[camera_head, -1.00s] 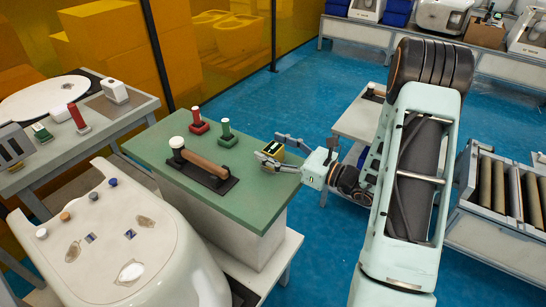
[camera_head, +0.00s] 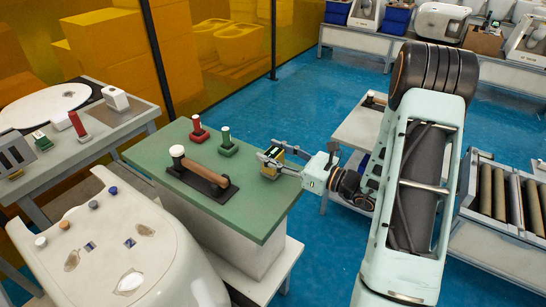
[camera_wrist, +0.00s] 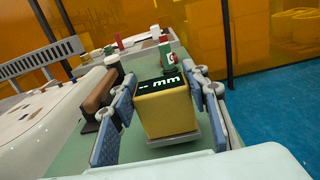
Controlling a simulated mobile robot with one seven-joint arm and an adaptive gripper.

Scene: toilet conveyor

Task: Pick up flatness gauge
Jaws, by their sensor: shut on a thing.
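The flatness gauge is a small yellow block with a dark display reading "-- mm". It stands upright on a grey base near the right edge of the green table top. It shows between my fingers in the wrist view (camera_wrist: 168,112) and in the head view (camera_head: 269,172). My gripper (camera_head: 270,156) reaches in from the right and is shut on the gauge, with one blue-padded finger on each side in the wrist view (camera_wrist: 163,112). I cannot tell whether the base is clear of the table.
On the green table top (camera_head: 180,180) stand a red stamp-like tool (camera_head: 198,132), a green one (camera_head: 227,144) and a brown-handled black tool (camera_head: 205,175). A white toilet body (camera_head: 120,245) is at the front left. A roller conveyor (camera_head: 505,200) is at the right.

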